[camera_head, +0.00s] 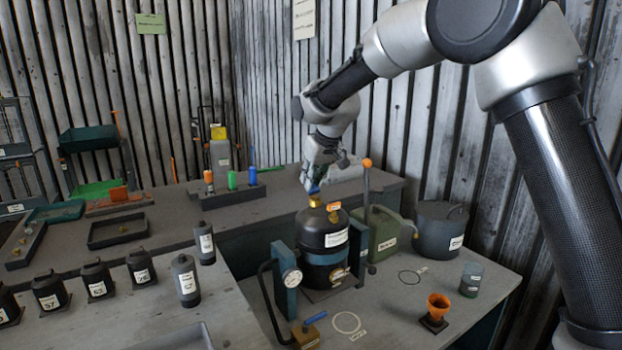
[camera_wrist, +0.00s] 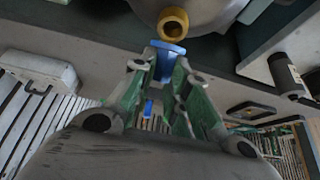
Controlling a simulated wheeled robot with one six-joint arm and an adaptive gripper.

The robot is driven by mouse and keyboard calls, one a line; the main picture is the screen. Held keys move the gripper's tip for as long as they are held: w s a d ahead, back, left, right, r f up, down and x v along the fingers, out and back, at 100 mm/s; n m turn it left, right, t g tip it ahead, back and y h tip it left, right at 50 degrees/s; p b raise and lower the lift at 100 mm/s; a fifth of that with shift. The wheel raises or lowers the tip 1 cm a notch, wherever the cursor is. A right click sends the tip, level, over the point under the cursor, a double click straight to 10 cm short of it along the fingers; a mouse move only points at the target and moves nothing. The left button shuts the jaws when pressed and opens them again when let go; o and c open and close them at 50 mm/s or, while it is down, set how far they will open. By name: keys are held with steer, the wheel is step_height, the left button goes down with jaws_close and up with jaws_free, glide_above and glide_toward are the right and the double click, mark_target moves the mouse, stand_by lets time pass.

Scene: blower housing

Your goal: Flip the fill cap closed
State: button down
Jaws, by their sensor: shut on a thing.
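The black tank (camera_head: 318,240) stands upright on the workbench, with a white label on its side. A brass filler neck (camera_head: 315,202) rises from its top; in the wrist view the neck (camera_wrist: 173,24) shows as a round ring. The blue fill cap (camera_head: 313,189) is at the neck, and in the wrist view the cap (camera_wrist: 168,48) sits right beside the ring, tilted off it. My gripper (camera_head: 316,181) comes down from above. Its fingertips (camera_wrist: 167,66) are shut on the blue cap. The cap's hinge cannot be made out.
A gauge post (camera_head: 289,285) stands left of the tank, and an orange-knobbed lever (camera_head: 366,185) rises close on its right. A green can (camera_head: 381,235) and a grey lidded pot (camera_head: 440,228) stand behind right. An orange funnel (camera_head: 437,306) is at front right.

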mark_target(316, 188)
steer(key=t, duration=0.1)
steer(key=s+t+y, duration=0.1)
steer(key=d+t+y, duration=0.1)
steer(key=shift+s+d+f+t, duration=0.1)
steer(key=shift+s+f+t, duration=0.2)
steer(key=shift+s, duration=0.1)
steer(key=shift+s+d+f+t+y, duration=0.25)
steer(key=shift+t+y, duration=0.25)
steer(key=shift+t, duration=0.15)
steer(key=shift+s+d+f+t+y, duration=0.1)
steer(key=shift+s+f+t+y, duration=0.15)
steer(key=shift+t+y, duration=0.35)
steer(key=shift+s+d+f+t+y, duration=0.15)
steer(key=shift+s+d+t+y, duration=0.2)
steer(key=shift+t, duration=0.4)
steer(key=shift+a, duration=0.15)
steer(key=c, duration=1.4)
jaws_free()
steer(key=shift+w, duration=0.1)
steer(key=shift+r, duration=0.1)
steer(key=v, duration=1.2)
